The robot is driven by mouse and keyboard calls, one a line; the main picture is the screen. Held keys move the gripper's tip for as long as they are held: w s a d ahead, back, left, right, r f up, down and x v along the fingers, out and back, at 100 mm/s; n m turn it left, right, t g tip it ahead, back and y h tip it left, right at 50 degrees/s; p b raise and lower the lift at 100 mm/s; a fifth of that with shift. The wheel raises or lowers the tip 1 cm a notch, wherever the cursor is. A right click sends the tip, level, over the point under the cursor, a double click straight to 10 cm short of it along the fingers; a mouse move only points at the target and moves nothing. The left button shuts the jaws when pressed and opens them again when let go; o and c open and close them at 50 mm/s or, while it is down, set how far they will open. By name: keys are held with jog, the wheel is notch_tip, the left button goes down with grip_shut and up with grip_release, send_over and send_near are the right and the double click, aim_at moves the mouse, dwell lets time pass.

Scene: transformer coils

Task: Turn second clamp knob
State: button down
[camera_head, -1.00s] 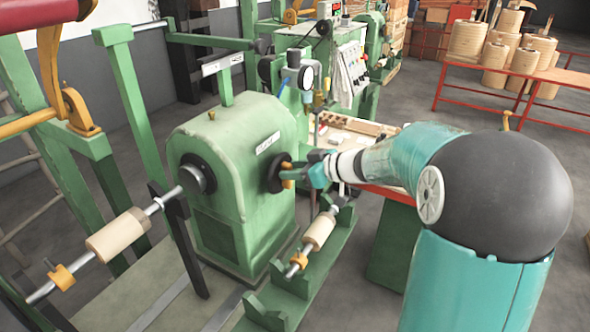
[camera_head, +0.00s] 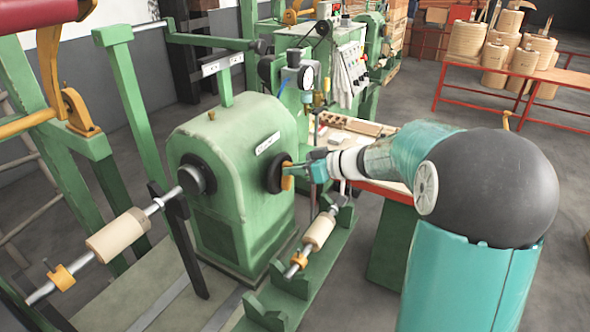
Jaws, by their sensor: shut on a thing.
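The green winding machine (camera_head: 240,190) stands in the middle of the view. On its right side is a dark round hub (camera_head: 275,173) with a small orange clamp knob (camera_head: 287,182) at its front. My gripper (camera_head: 294,172) reaches in from the right, and its fingers are shut on the orange knob beside the hub. The fingertips are small in the view and partly hide the knob. Another orange clamp (camera_head: 61,277) sits on the shaft at the lower left. A third orange clamp (camera_head: 298,259) is on the shaft of the spool below the hub.
A pale spool (camera_head: 320,231) rests on a green stand below my arm. Another pale spool (camera_head: 115,235) is on the left shaft. A bench (camera_head: 350,125) with wooden pieces stands behind my arm. A red-framed table (camera_head: 530,72) with coils is at the back right.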

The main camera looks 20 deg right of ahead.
jog(key=shift+w+d+f+m+t+y, duration=0.1)
jog(key=shift+f+m+t+y, duration=0.95)
jog(key=shift+m, duration=3.7)
jog(key=shift+d+f+m+t+y, duration=0.1)
jog(key=shift+f+m+t+y, duration=0.7)
jog(key=shift+m, duration=4)
jog(key=shift+w+f+m+t+y, duration=0.1)
jog(key=shift+f+m+t+y, duration=0.25)
jog(key=shift+f+m+y, duration=2.8)
notch_tip(320, 180, up, 4)
jog(key=m+h, duration=0.2)
jog(key=m, duration=0.1)
jog(key=shift+r+m, duration=0.15)
jog(key=shift+m, duration=0.15)
jog(key=c, duration=1.4)
grip_release()
jog(key=shift+o, duration=0.2)
jog(key=shift+s, duration=0.1)
